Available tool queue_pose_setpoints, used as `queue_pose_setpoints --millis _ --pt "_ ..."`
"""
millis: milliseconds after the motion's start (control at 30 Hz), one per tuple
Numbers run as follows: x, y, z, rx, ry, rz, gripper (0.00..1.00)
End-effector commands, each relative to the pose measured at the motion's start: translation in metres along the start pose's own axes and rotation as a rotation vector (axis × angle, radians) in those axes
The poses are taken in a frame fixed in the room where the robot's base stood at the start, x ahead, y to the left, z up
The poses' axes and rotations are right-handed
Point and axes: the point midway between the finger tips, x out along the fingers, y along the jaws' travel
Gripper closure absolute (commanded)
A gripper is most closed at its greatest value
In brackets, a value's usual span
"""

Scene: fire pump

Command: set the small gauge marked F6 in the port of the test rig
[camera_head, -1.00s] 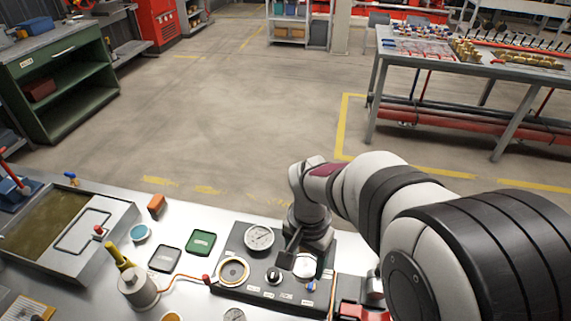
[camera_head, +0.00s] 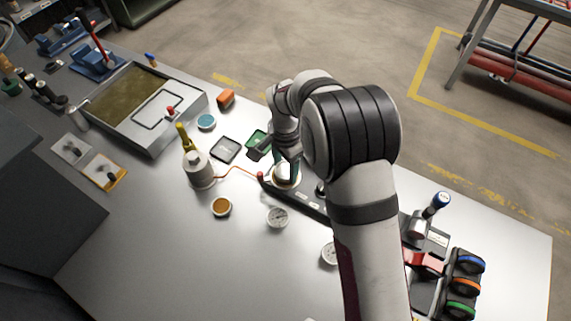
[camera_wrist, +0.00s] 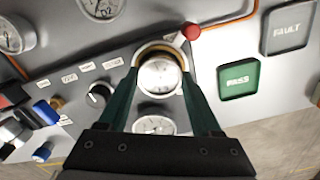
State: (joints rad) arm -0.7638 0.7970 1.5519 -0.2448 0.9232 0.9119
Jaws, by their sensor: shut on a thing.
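My gripper (camera_wrist: 160,84) is shut on a small round gauge (camera_wrist: 160,74) with a white dial, its two green fingers on either side. The mark on the dial is too small to read. The held gauge is at the brass-ringed port (camera_wrist: 147,51) of the test rig (camera_wrist: 72,92), with the ring showing around its upper side. I cannot tell how deep it sits. In the head view my gripper (camera_head: 284,168) is over the port end of the rig (camera_head: 308,201), and my arm hides much of the panel.
A black knob (camera_wrist: 98,95) and a fixed gauge (camera_wrist: 153,125) are close to the fingers. Loose gauges (camera_head: 277,217) (camera_head: 330,254) lie on the bench. A green PASS pad (camera_wrist: 238,78) and grey FAULT pad (camera_wrist: 287,28) lie nearby.

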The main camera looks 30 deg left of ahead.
Motion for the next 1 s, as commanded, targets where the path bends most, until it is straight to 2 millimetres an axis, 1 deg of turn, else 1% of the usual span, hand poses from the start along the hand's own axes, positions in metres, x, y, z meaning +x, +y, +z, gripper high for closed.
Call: queue_pose_setpoints --millis 167,300,333,467,500,767,867,967,1000 --pt "0.0 0.0 0.0 0.0 0.0 -0.001 0.97" --pt "0.003 0.0 0.0 0.0 0.0 -0.001 0.97" --pt "0.003 0.0 0.0 0.0 0.0 -0.001 0.29" --pt "0.003 0.0 -0.001 0.0 0.0 -0.001 0.06" --pt "0.003 0.0 -0.001 0.0 0.0 -0.001 0.05" --pt "0.0 0.0 -0.001 0.0 0.001 -0.001 0.05" --pt "-0.015 -0.001 -0.001 -0.001 0.002 -0.004 0.05" --pt "-0.043 -0.001 -0.001 0.0 0.002 -0.006 0.05" --pt "-0.055 -0.001 -0.001 -0.001 0.003 -0.006 0.05"
